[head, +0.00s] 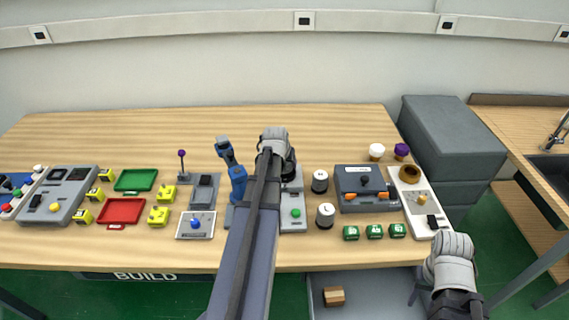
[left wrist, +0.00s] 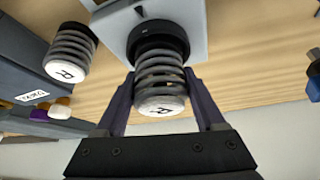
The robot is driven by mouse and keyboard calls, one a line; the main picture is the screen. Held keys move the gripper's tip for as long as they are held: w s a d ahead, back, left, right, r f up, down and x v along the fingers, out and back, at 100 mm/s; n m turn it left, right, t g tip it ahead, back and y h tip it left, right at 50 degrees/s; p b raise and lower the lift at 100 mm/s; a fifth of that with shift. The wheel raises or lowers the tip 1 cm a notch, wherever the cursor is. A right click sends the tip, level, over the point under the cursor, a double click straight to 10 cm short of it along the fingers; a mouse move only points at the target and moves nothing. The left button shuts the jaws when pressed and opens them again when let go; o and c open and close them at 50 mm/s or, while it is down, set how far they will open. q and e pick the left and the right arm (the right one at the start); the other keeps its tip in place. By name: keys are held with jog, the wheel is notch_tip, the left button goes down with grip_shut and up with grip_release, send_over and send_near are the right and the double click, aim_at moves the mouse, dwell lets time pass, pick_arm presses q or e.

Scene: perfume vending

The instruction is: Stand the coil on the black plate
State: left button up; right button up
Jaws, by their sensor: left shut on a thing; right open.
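The coil (left wrist: 160,72), dark grey with a white cap marked R, is between the fingers of my left gripper (left wrist: 160,98), which is shut on it. The coil's other end meets the round black plate (left wrist: 158,38) on a pale grey panel; I cannot tell whether it rests fully on it. In the head view my left gripper (head: 274,150) is over the back of the grey panel (head: 293,212) with the green button, and my arm hides most of the coil. My right gripper (head: 452,246) is open and empty past the table's front right edge.
Two similar white-capped coils (head: 320,181) (head: 326,215) stand right of the panel; one also shows in the left wrist view (left wrist: 72,52). A blue arm-like device (head: 237,178) stands close on the left. A grey box with orange parts (head: 365,188) and green cubes (head: 374,232) are at right.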

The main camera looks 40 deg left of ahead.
pick_arm(q)
jog(key=shift+f+b, duration=0.35)
jog(key=shift+f, duration=0.05)
dwell(0.4)
jog(key=o, duration=1.4)
jog(key=shift+o, duration=0.2)
jog(key=shift+r, duration=0.15)
notch_tip(320, 180, up, 7)
jog(key=p, duration=0.7)
jog(key=shift+s+f, duration=0.1)
jog(key=shift+f, duration=0.15)
